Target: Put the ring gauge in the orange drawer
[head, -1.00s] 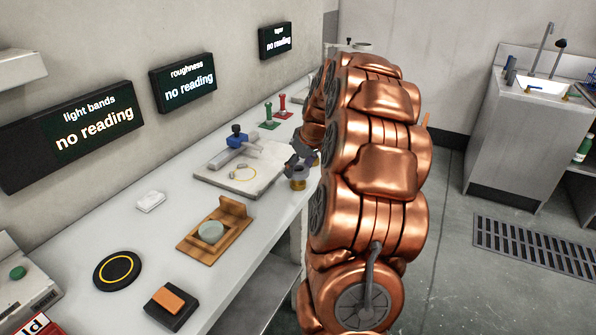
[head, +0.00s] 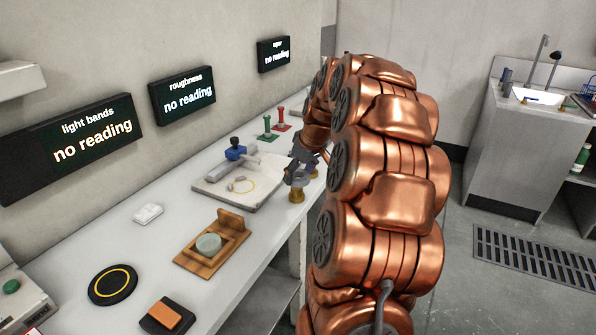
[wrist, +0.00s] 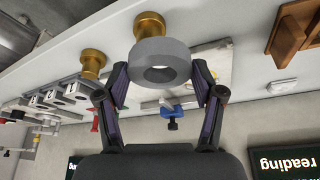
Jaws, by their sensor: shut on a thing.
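My gripper (wrist: 160,68) is shut on a thick grey ring (wrist: 160,50), which I take to be the ring gauge. The ring lies between the two fingers with its hole showing. In the head view my gripper (head: 299,172) is over the table's right edge, just above a brass stand (head: 297,196). A brass stand (wrist: 150,26) also shows partly behind the ring in the wrist view; the ring appears clear of it. The ring is hard to make out in the head view. I see no orange drawer in either view.
A second brass stand (wrist: 92,64) is close by. A pale plate with a blue-knobbed fixture (head: 235,153) lies left of my gripper. A wooden holder (head: 233,222) with a pale disc, a black round pad (head: 113,285) and an orange-topped block (head: 167,315) are nearer. A sink cabinet (head: 520,150) stands right.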

